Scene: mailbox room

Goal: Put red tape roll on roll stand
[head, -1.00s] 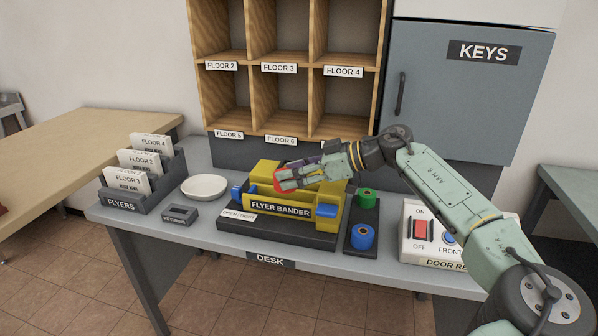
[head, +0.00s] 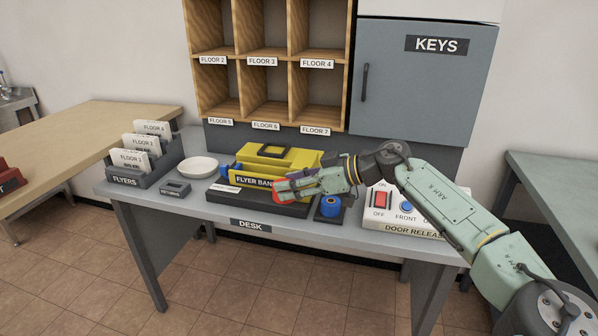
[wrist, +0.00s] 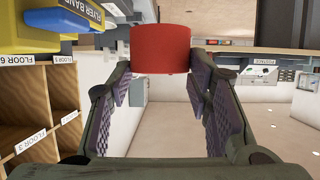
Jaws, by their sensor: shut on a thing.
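The red tape roll (wrist: 160,48) sits between the fingertips of my gripper (wrist: 155,75) in the wrist view. In the head view only a sliver of the red roll (head: 276,197) shows past my gripper (head: 288,190), which is shut on it in front of the yellow flyer bander, left of the roll stand. The back of the stand is hidden behind my gripper and wrist.
The yellow flyer bander (head: 302,158) stands on a dark base on the desk (head: 186,213). The door release box (head: 380,222) is close on the right.

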